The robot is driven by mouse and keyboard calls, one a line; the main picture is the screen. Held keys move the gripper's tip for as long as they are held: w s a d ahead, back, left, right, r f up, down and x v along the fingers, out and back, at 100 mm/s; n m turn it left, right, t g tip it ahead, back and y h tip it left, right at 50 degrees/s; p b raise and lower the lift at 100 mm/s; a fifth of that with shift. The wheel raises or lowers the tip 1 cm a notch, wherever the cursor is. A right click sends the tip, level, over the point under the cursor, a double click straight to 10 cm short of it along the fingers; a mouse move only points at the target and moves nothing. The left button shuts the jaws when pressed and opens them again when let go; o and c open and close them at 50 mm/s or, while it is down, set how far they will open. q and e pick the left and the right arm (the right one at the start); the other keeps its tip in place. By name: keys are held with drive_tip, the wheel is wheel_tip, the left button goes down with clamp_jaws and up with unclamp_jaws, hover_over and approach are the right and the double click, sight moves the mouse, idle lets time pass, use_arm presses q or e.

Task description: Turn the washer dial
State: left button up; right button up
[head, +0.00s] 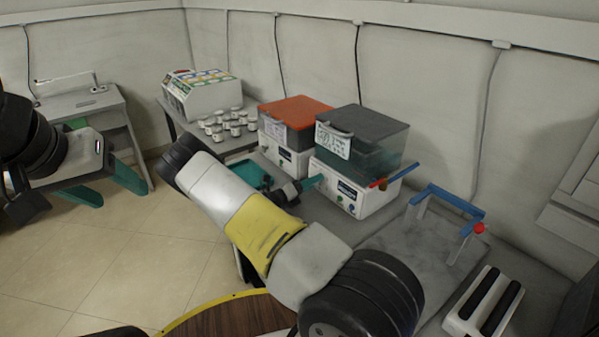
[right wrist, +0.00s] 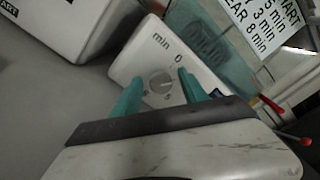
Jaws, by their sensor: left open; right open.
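The washer, a white base (head: 383,200) with a clear grey-lidded tank (head: 375,118), stands on the bench in the head view. Its round grey dial (right wrist: 161,83), marked "min" and "0", shows on the white panel in the right wrist view. My right gripper (head: 316,182) is at the base's front left. In the right wrist view its teal fingers (right wrist: 160,80) are open, one on each side of the dial in the picture; contact is unclear. The dial is not clearly visible in the head view. My left gripper (head: 122,190) is open and empty, far left, away from the bench.
An orange-lidded box (head: 297,112) on a white base stands left of the washer. Several white jars (head: 222,124) are further left. A blue frame (head: 447,199) with a red knob and a slotted white block (head: 465,315) stand right.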

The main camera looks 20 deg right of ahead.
clamp_jaws()
drive_tip(key=shift+m, duration=0.3)
drive_tip(key=m, duration=0.3)
drive_tip(key=shift+m, duration=0.3)
drive_tip(key=m, duration=0.4)
drive_tip(key=shift+s+m, duration=0.1)
drive_tip(key=shift+m, duration=0.2)
drive_tip(key=m, duration=0.4)
drive_tip(key=shift+m, duration=1.9)
